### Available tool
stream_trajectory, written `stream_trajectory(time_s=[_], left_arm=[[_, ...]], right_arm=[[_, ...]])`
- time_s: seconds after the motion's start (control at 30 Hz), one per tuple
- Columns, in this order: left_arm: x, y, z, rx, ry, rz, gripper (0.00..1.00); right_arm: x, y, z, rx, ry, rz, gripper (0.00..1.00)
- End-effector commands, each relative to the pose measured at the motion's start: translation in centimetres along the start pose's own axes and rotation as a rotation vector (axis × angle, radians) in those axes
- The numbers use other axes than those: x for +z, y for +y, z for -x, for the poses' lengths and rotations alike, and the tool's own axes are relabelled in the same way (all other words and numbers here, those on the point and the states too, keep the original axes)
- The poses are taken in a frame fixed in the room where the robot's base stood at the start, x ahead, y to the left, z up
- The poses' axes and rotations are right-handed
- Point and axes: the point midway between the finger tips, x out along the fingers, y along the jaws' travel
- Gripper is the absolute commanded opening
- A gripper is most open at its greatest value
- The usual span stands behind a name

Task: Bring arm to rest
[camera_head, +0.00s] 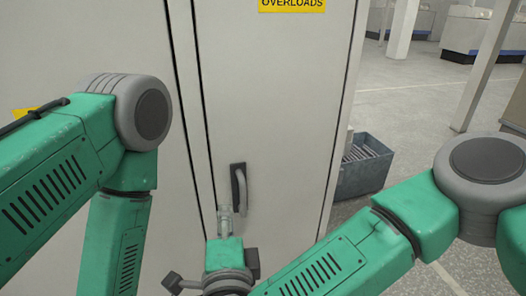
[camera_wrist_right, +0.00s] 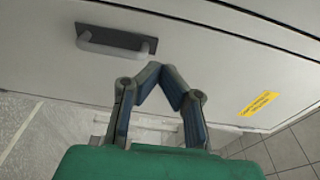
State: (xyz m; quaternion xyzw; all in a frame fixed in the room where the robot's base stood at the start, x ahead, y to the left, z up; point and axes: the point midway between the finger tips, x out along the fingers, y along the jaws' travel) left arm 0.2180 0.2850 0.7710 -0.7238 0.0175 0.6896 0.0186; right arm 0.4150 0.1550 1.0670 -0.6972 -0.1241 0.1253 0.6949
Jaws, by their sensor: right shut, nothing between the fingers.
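My right arm (camera_head: 340,262) reaches in from the right of the head view. Its gripper (camera_head: 225,211) is small there, in front of the grey cabinet door, just left of the door handle (camera_head: 241,188). In the right wrist view the gripper (camera_wrist_right: 154,68) has its fingertips together with nothing between them. The handle (camera_wrist_right: 112,47) is up and to the left of the fingertips there, apart from them in the picture. My left arm (camera_head: 115,240) runs down out of the head view at the left, and its gripper is out of the picture.
The tall cabinet (camera_head: 275,90) stands close in front, with a yellow label (camera_head: 291,4) at its top. A grey-blue crate (camera_head: 365,178) with striped contents sits on the floor to its right. Open floor (camera_head: 400,105) and a post (camera_head: 487,65) lie beyond.

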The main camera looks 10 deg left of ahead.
Motion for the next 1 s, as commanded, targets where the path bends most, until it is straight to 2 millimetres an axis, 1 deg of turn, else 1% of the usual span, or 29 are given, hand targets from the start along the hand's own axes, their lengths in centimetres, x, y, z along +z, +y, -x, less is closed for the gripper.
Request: stream_trajectory(time_s=[0.07, 0.13, 0.17, 0.27, 0.3, 0.37, 0.4, 0.47, 0.5, 0.57, 0.6, 0.67, 0.7, 0.77, 0.8, 0.9, 1.0], left_arm=[[0.0, 0.0, -0.2, 0.0, 0.0, 0.0, 0.0], [0.0, 0.0, -0.5, 0.0, 0.0, 0.0, 0.0], [0.0, 0.0, -0.7, 0.0, 0.0, 0.0, 0.0], [0.1, 0.0, -1.6, 0.0, 0.0, 0.0, 0.0], [0.1, 0.0, -1.9, 0.0, 0.0, 0.0, 0.0], [0.1, 0.0, -2.4, 0.0, 0.0, 0.0, 0.0], [0.1, 0.0, -2.7, 0.0, 0.0, 0.0, 0.0], [0.2, 0.0, -3.1, 0.0, 0.0, 0.0, 0.0], [0.2, 0.0, -3.4, 0.0, 0.0, 0.0, 0.0], [0.2, 0.1, -3.8, 0.0, 0.0, 0.0, 0.0], [0.2, 0.1, -4.1, 0.0, 0.0, 0.0, 0.0], [0.2, 0.1, -4.5, 0.0, 0.0, 0.0, 0.0], [0.2, 0.1, -4.8, 0.0, 0.0, 0.0, 0.0], [0.3, 0.1, -5.2, 0.0, 0.0, 0.0, 0.0], [0.3, 0.1, -5.4, 0.0, 0.0, 0.0, 0.0], [0.3, 0.1, -5.9, 0.0, 0.0, 0.0, 0.0], [0.3, 0.1, -6.2, 0.0, 0.0, 0.0, 0.0]], right_arm=[[-0.1, 0.9, 0.2, 0.013, -0.02, 0.028, 0.0], [-0.3, 3.1, 0.7, 0.043, -0.065, 0.094, 0.0], [-0.4, 4.5, 1.0, 0.063, -0.094, 0.133, 0.0], [-1.8, 10.5, 2.6, 0.162, -0.212, 0.304, 0.0], [-2.8, 13.2, 3.6, 0.213, -0.265, 0.379, 0.0], [-4.6, 17.2, 5.3, 0.293, -0.343, 0.488, 0.0], [-6.0, 19.7, 6.5, 0.349, -0.391, 0.554, 0.0], [-8.4, 23.0, 8.6, 0.436, -0.459, 0.645, 0.0], [-10.2, 25.1, 10.1, 0.495, -0.502, 0.701, 0.0], [-13.0, 27.8, 12.5, 0.587, -0.564, 0.777, 0.0], [-15.0, 29.5, 14.2, 0.652, -0.604, 0.823, 0.0], [-18.1, 31.6, 16.9, 0.75, -0.663, 0.883, 0.0], [-20.1, 32.8, 18.8, 0.818, -0.7, 0.918, 0.0], [-23.2, 34.2, 21.8, 0.919, -0.754, 0.959, 0.0], [-25.1, 34.9, 23.7, 0.984, -0.786, 0.98, 0.0], [-29.0, 35.8, 27.9, 1.128, -0.856, 1.012, 0.0], [-31.7, 35.9, 31.2, 1.234, -0.904, 1.019, 0.0]])
